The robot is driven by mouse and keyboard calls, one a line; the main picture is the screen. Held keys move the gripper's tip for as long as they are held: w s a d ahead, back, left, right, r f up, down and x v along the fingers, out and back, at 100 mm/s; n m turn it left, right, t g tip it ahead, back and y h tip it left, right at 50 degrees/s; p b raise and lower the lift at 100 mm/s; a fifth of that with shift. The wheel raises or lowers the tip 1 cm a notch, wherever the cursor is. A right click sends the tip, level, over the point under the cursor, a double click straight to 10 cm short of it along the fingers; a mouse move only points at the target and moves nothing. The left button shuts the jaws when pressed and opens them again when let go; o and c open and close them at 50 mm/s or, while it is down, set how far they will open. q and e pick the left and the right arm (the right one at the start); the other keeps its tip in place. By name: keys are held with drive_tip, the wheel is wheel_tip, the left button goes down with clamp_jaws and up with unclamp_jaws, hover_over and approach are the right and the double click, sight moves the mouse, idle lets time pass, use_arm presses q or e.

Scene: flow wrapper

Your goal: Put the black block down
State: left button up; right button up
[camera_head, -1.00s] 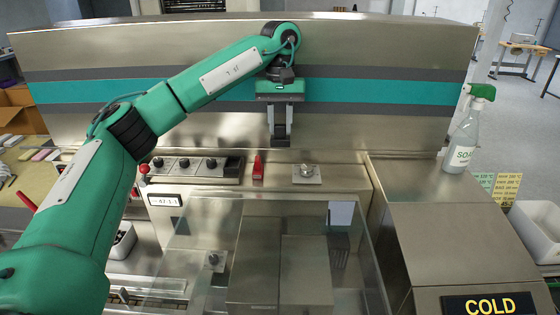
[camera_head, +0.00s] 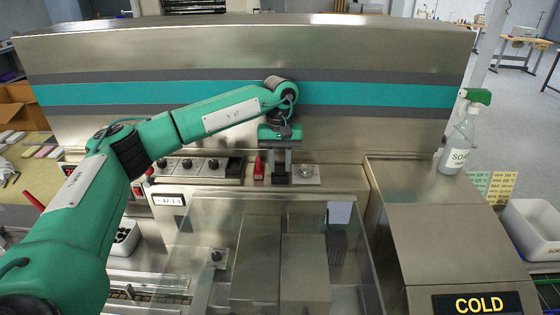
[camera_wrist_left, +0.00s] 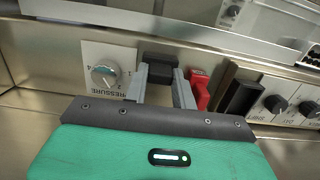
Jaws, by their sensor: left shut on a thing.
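My left gripper (camera_head: 280,176) is low over the console ledge, in front of the teal-striped machine wall. Its two grey fingers are shut on the black block (camera_wrist_left: 158,72), seen between the fingertips in the left wrist view. The block is close to the ledge; I cannot tell whether it touches. A red part (camera_head: 258,168) stands just left of the gripper in the head view, and the pressure dial (camera_head: 306,171) is just right of it. My right gripper is not in view.
A panel of black knobs (camera_head: 188,165) lies left of the red part. A clear cover (camera_head: 200,230) spans the front of the machine. A soap spray bottle (camera_head: 459,145) stands on the right housing, above the COLD sign (camera_head: 482,304).

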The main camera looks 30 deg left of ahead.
use_arm(q)
drive_tip(key=shift+f, duration=0.15)
drive_tip(key=o, duration=1)
drive_tip(key=shift+r, duration=0.25)
drive_tip(key=shift+w+r+b, duration=0.1)
drive_tip(key=shift+r+b, duration=0.1)
drive_tip(key=shift+b, duration=0.1)
drive_tip(key=r+b, duration=0.1)
drive_tip(key=r, duration=0.2)
drive_tip(key=r+b, duration=0.1)
drive_tip(key=r, duration=0.3)
drive_tip(key=w+r+b, duration=0.1)
drive_tip(key=r, duration=0.3)
drive_tip(key=shift+a+r+b, duration=0.25)
drive_tip(key=shift+a+b, duration=0.05)
drive_tip(key=shift+b, duration=0.1)
